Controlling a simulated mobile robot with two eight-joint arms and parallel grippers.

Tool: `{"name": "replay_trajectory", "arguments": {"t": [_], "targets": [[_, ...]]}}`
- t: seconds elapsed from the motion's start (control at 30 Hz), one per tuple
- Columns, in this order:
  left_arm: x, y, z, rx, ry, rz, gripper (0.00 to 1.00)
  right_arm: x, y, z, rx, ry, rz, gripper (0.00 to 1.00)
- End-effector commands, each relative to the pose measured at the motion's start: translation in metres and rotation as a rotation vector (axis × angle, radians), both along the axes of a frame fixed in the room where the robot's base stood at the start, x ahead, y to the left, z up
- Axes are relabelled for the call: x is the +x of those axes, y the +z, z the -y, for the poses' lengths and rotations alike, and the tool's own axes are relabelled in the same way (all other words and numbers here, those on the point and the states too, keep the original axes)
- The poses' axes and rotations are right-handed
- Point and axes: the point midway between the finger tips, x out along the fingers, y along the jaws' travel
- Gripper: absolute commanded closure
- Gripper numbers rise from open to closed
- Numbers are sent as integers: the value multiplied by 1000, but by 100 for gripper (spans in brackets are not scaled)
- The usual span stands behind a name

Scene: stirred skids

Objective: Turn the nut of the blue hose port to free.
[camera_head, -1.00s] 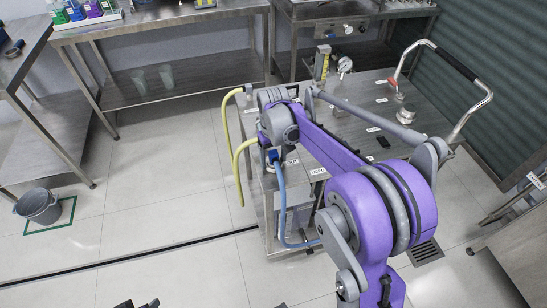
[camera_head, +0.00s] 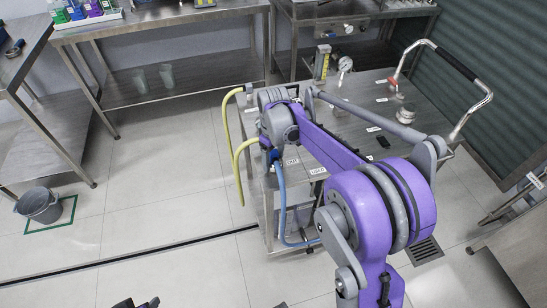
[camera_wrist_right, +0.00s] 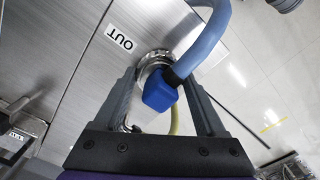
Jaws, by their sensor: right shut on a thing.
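The blue hose port is on the metal cart (camera_head: 395,148), beside the OUT label (camera_wrist_right: 119,37). In the right wrist view its metal nut (camera_wrist_right: 154,60) sits between the tips of my right gripper (camera_wrist_right: 162,72), which is shut on it. A blue fitting (camera_wrist_right: 160,90) and blue hose (camera_wrist_right: 207,40) come out of the port toward the camera. In the head view, my right wrist hides the nut, and the blue hose (camera_head: 282,205) hangs below it. Dark parts at the bottom edge of the head view may be my left gripper (camera_head: 137,304); its jaws are not clear.
A yellow hose (camera_head: 239,170) hangs at the cart's left side. A gauge (camera_head: 345,64) and a bent push handle (camera_head: 482,105) stand up from the cart. Steel benches line the back. A grey bucket (camera_head: 39,205) stands at left; the floor between is clear.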

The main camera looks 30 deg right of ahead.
Motion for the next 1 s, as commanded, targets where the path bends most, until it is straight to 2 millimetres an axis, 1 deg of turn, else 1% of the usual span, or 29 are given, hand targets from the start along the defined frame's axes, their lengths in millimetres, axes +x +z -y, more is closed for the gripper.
{"name": "replay_trajectory", "arguments": {"t": [0.23, 0.27, 0.3, 0.4, 0.63, 0.73, 0.87, 1.0], "targets": [[0, 0, 0, 0, 0, 0, 50, 0, 0, 0, 0, -1, 1, 83], [0, 0, 0, 0, 0, 0, 50, 0, 0, 0, 0, -1, 1, 23], [0, 0, 0, 0, 0, 0, 50, 0, 0, 0, 0, -1, 0, 16], [0, 0, 0, 0, 0, 0, 50, 0, 0, 0, 0, -1, 0, 0], [0, 0, 0, 0, 0, 0, 50, 0, 1, 0, 0, -1, 0, 0], [0, 1, 0, 0, 0, 0, 50, 0, 7, 0, 0, -1, 0, 0], [0, 3, 0, 0, 0, 1, 50, 0, 27, 0, 0, -1, 0, 0], [1, 7, 0, 0, 0, 2, 50, 0, 56, 0, 0, -2, 0, 0]]}}
